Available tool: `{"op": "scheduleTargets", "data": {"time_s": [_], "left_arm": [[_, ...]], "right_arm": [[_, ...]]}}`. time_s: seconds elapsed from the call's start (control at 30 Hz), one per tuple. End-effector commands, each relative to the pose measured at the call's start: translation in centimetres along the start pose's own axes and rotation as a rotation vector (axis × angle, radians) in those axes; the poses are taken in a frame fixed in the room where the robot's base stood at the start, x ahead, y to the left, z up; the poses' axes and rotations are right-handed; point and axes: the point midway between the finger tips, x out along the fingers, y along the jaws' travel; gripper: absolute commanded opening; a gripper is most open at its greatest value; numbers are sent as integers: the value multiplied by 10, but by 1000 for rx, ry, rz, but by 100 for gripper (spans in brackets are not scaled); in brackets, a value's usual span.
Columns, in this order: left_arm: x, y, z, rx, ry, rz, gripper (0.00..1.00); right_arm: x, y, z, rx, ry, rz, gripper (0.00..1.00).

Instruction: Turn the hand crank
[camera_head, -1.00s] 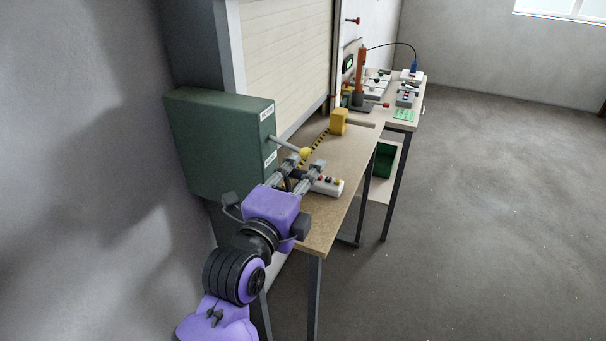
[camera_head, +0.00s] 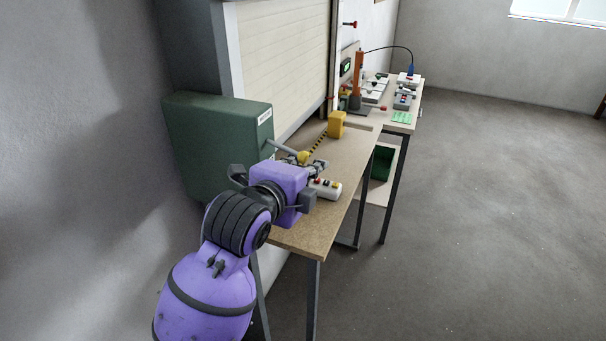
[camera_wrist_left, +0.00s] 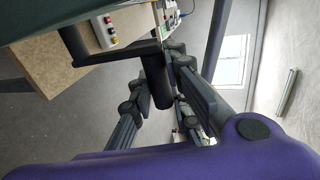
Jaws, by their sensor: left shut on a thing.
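The green gearbox (camera_head: 222,145) stands at the wall end of the bench. A grey rod (camera_head: 284,146) comes out of it and ends in a yellow hub (camera_head: 303,157). In the left wrist view the dark crank arm (camera_wrist_left: 108,55) bends into a black handle (camera_wrist_left: 156,82), which lies between my finger pads. My left gripper (camera_head: 308,167) is shut on that handle just below the yellow hub; its fingers also show in the left wrist view (camera_wrist_left: 160,92). My purple wrist hides most of the crank in the head view. My right gripper is not in view.
A white button box (camera_head: 326,189) lies on the wooden bench (camera_head: 300,236) close beside my gripper. A yellow block (camera_head: 336,124) stands farther back. The cream shutter (camera_head: 283,60) is behind the bench. A second table (camera_head: 401,125) holds several tools. The floor at right is clear.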

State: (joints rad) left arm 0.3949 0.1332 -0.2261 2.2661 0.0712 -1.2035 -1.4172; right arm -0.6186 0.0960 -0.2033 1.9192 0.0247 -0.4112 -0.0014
Motion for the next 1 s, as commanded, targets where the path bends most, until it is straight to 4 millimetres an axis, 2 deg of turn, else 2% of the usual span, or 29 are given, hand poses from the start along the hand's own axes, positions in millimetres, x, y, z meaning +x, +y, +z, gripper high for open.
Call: {"op": "scheduleTargets", "data": {"time_s": [0.43, 0.47, 0.6, 1.0], "left_arm": [[3, 2, 0, -8, -1, 58, 0], [3, 2, 0, -8, -1, 58, 17], [3, 2, 0, -6, -2, 57, 35], [3, 0, 0, -3, -3, 52, 36]], "right_arm": [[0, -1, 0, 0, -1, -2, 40], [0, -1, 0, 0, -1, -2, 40], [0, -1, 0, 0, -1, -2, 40], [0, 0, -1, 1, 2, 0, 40]]}}
